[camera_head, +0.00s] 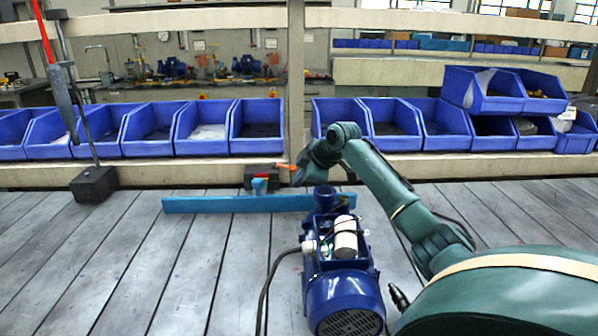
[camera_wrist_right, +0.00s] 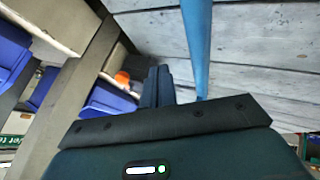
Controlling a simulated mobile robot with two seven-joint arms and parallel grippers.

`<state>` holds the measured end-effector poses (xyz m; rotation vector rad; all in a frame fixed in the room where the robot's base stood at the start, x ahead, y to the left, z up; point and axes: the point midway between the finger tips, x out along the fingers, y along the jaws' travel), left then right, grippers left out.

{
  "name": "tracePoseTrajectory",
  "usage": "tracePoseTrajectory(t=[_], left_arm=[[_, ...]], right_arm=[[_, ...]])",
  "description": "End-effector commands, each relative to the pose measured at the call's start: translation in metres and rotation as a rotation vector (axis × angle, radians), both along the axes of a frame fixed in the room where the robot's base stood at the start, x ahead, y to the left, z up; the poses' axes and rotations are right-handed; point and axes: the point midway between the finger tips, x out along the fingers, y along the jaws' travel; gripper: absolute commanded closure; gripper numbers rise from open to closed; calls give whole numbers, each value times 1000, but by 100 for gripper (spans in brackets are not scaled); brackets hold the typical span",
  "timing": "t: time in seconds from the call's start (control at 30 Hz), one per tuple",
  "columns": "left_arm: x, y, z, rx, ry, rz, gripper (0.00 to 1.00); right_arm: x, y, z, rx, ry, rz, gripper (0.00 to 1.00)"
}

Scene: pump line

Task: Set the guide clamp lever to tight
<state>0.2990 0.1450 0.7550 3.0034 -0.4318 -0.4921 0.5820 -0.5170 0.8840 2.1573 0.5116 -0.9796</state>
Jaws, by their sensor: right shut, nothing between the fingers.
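The guide clamp (camera_head: 258,176) is a dark block with a red top behind the blue guide rail (camera_head: 225,204). Its orange lever (camera_head: 286,167) points right, towards my right gripper (camera_head: 299,177). In the right wrist view the closed fingers (camera_wrist_right: 158,86) of this gripper are together and empty. There the orange lever end (camera_wrist_right: 122,77) shows just left of the fingers, apart from them in the picture. The blue rail also shows in the right wrist view (camera_wrist_right: 197,45). I cannot tell whether gripper and lever touch. My left gripper is out of view.
A blue pump (camera_head: 341,285) with a cable stands on the slatted table in front of the rail. Blue bins (camera_head: 257,125) line the shelf behind. A black block with a post (camera_head: 94,184) stands at left. The table's left front is clear.

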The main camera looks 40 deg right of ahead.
Motion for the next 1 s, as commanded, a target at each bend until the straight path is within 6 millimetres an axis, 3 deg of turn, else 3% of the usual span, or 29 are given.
tracePoseTrajectory(t=[0.03, 0.3, 1.0], left_arm=[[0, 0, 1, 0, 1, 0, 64], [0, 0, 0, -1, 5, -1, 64], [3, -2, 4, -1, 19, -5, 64]], right_arm=[[6, -6, 8, 2, -9, -5, 100], [23, -18, 11, -1, -7, -3, 100], [26, -24, 13, -1, -4, -3, 100]])
